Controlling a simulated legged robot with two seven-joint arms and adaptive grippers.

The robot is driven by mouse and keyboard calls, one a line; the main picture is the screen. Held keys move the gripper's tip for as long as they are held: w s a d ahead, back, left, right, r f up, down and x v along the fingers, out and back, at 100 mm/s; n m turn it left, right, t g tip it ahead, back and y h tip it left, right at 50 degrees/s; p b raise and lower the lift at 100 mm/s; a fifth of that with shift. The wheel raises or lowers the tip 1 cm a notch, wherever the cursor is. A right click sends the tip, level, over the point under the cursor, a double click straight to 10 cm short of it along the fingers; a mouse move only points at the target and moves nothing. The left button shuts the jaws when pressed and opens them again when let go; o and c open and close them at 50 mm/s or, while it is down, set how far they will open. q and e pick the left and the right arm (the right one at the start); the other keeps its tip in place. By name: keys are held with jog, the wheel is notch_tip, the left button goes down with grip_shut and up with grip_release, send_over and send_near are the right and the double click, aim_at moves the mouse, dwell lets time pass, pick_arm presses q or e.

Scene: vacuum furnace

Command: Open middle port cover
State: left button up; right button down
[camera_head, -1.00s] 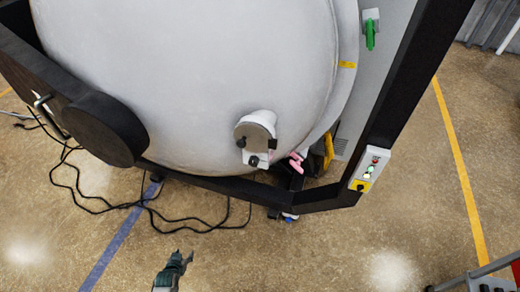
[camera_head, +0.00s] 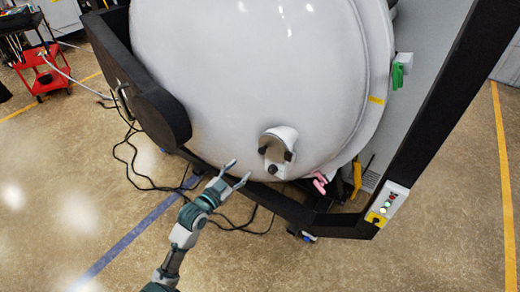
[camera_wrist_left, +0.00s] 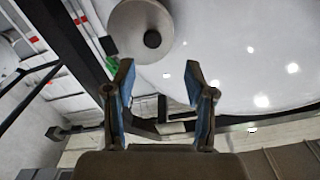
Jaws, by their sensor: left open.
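The port cover (camera_head: 274,146) is a round grey-tan disc with dark knobs, on a short white stub low on the white furnace vessel (camera_head: 240,75). It looks shut against the stub. My left gripper (camera_head: 238,171) is open and empty, to the lower left of the cover and apart from it, fingers pointing up and right. In the left wrist view, my open left gripper (camera_wrist_left: 157,85) has nothing between its blue-lined fingers. A round grey disc with a dark knob (camera_wrist_left: 140,24), which looks like a port cover, is above the fingers there. My right gripper is not in view.
A black frame (camera_head: 290,208) runs below the vessel. A thick black round part (camera_head: 162,117) is left of the port. A control box with buttons (camera_head: 388,203) and pink and yellow handles are to the right. Black cables (camera_head: 125,165) lie on the floor at left.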

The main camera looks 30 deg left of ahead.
aim_at(261, 153)
pick_arm(q)
jog(key=w+d, duration=0.1)
jog(key=w, duration=0.2)
jog(key=w+d+p, duration=0.1)
jog(key=w, duration=0.2)
jog(key=w+d+r, duration=0.1)
jog(key=w, duration=0.2)
jog(key=shift+w+d+p, duration=0.2)
jog(key=shift+d+p, duration=0.05)
jog(key=shift+p, duration=0.1)
jog(key=shift+w+a+f, duration=0.25)
jog(key=shift+w+a, duration=0.6)
jog(key=shift+w+a+f, duration=0.3)
jog(key=shift+w, duration=0.15)
jog(key=shift+w+d, duration=0.1)
jog(key=shift+s+d+r, duration=0.2)
jog(key=shift+d+r, duration=0.05)
jog(key=shift+d, duration=0.25)
jog(key=c, duration=0.7)
jog(key=shift+s+d, duration=0.1)
jog(key=shift+d, duration=0.05)
grip_shut()
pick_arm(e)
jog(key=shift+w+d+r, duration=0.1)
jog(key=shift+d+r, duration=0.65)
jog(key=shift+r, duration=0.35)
